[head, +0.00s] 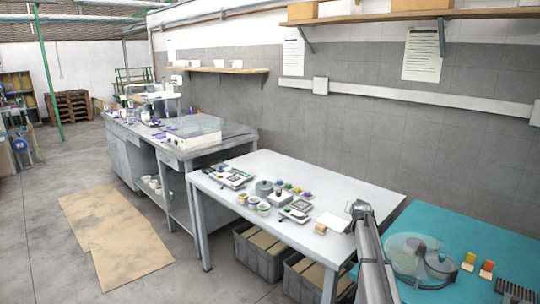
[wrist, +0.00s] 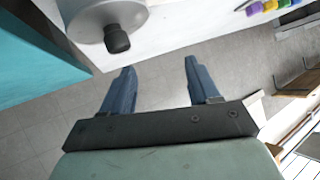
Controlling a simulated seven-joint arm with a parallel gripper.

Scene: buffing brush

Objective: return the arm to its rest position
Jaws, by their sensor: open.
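My arm (head: 372,262) rises from the bottom edge at the right of the head view, and its upper end stands near the right end of the white table (head: 345,191). I cannot make out the gripper's fingers there. In the wrist view my gripper (wrist: 158,68) is open, its two blue-grey fingers wide apart. Nothing is between them, and grey tiled floor shows beyond. The buffing brush cannot be picked out for certain in either view.
A teal surface (head: 470,240) at the right bears a clear round device (head: 412,258). Several small pots and coloured pieces (head: 290,187) stand on the white table. A grey disc (wrist: 92,25) with a black knob (wrist: 117,39) lies near the gripper's upper left.

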